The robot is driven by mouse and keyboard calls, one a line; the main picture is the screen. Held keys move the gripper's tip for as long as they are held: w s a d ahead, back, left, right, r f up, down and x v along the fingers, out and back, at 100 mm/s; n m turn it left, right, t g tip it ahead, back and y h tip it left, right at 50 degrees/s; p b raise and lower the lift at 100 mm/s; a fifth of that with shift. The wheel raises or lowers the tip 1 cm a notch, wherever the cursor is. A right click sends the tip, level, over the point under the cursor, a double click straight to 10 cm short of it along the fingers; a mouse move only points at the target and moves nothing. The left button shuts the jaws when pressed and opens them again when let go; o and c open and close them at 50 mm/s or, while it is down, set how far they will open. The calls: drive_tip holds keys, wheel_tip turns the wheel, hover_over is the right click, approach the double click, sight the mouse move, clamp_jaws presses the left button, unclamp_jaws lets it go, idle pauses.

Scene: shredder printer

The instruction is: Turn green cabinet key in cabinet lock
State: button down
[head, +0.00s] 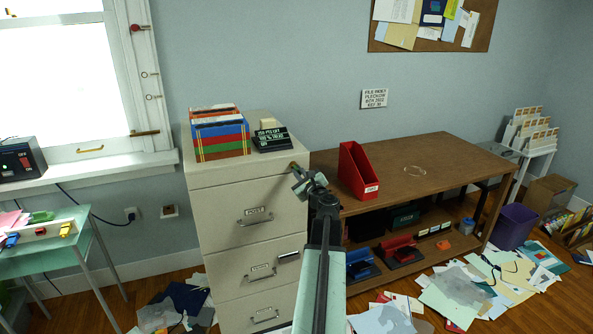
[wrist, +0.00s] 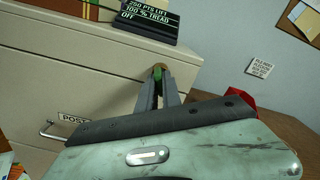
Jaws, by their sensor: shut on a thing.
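The beige filing cabinet (head: 225,207) stands left of centre in the head view, and its upper front also shows in the wrist view (wrist: 75,80). The cabinet lock (wrist: 162,67) is a small brass-coloured round at the upper right of the cabinet front. My gripper (wrist: 158,82) is at the lock, shut on the green cabinet key (wrist: 157,74). Only a little green of the key shows between the fingertips. The fingers hide the rest, so I cannot tell how far it is turned. In the head view my gripper (head: 296,174) is at the cabinet's upper right corner.
Books (head: 220,135) and a black sign (head: 272,139) stand on the cabinet. A brown table (head: 430,160) with a red file holder (head: 357,170) is close on the right. Papers (head: 490,285) litter the floor. A green side table (head: 50,250) stands left.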

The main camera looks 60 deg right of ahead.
drive_tip(key=shift+m, duration=0.8)
drive_tip(key=c, duration=1.9)
unclamp_jaws()
drive_tip(key=shift+m, duration=0.6)
drive_tip(key=shift+c, duration=0.2)
drive_tip(key=o, duration=0.5)
drive_tip(key=o, duration=0.3)
